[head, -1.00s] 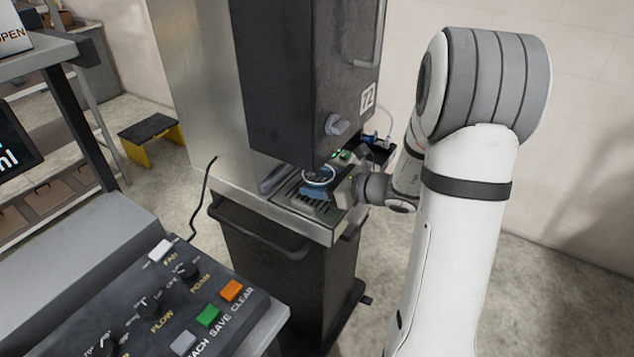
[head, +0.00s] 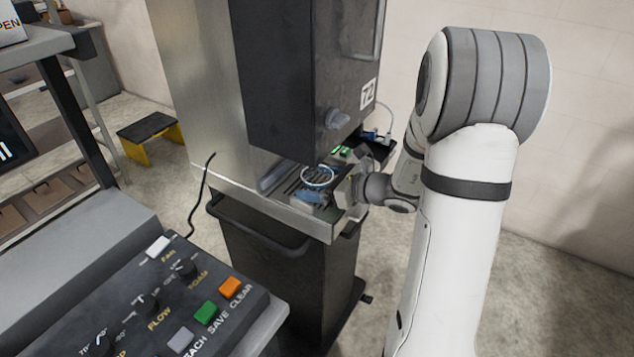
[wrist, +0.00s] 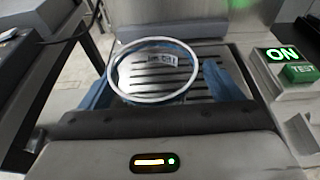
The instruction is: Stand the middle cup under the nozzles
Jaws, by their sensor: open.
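A cup with a pale round rim (wrist: 192,88) stands on the slatted drip tray (wrist: 218,82) in the wrist view. Its rim also shows in the head view (head: 318,184), below the dark dispenser body (head: 290,80). My gripper (wrist: 158,90) is open, with blue fingers on both sides of the cup. A gap shows between the rim and the right finger; the left finger is close to the cup. In the head view my gripper (head: 314,196) is low over the tray. The nozzles are hidden, and the cup's lower part is mostly hidden.
A lit green ON sign and TEST button (wrist: 298,72) sit right of the tray. A control console (head: 170,300) stands at the front left. A yellow and black step stool (head: 150,135) is on the floor behind.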

